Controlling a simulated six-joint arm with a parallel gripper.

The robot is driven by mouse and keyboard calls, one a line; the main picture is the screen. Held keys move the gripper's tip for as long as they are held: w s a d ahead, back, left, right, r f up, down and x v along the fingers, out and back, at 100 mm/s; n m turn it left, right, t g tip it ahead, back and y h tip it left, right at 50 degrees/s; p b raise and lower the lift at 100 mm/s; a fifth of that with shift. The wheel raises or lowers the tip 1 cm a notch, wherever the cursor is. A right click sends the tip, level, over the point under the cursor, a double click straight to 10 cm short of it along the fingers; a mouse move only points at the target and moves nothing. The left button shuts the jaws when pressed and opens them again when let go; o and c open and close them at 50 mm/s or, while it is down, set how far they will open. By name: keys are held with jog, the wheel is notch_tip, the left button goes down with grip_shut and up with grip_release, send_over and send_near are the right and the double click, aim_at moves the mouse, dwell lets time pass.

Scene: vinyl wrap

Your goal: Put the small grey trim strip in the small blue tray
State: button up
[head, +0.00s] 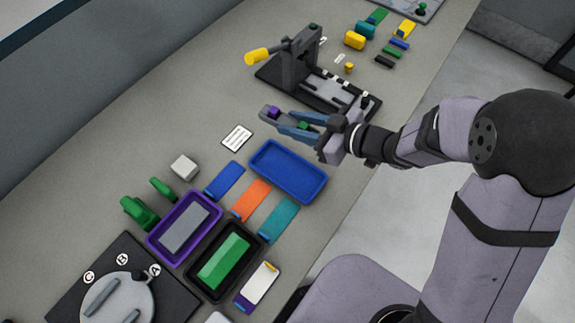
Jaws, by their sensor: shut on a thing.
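My gripper (277,119) is above the table, between the black clamp fixture and the blue tray, with its blue-grey fingers pointing left. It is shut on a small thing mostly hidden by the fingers. A purple patch shows at the fingertips and a green patch further back; I cannot tell whether either belongs to the held thing. The blue tray (258,161) lies just below the gripper in the picture and looks empty. A grey strip-like block (185,228) lies in the purple tray (152,242). I cannot clearly make out a separate small grey trim strip.
The clamp fixture (298,62) with a yellow handle stands behind the gripper. Blue, orange and teal flat pieces (251,200) lie below the blue tray. A black tray (198,283) holds a green block (224,262). A white cube (184,167) and green pieces stand left.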

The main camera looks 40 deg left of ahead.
jog(key=p, duration=0.2)
send_over(293, 176)
jog(key=f, duration=0.2)
jog(key=shift+m+t, duration=0.3)
jog(key=shift+t, duration=0.1)
jog(key=shift+f, duration=3)
jog(key=shift+f+p, duration=0.4)
jog(key=shift+f, duration=1.45)
jog(key=shift+f, duration=0.1)
jog(key=shift+f, duration=0.1)
jog(key=o, duration=0.8)
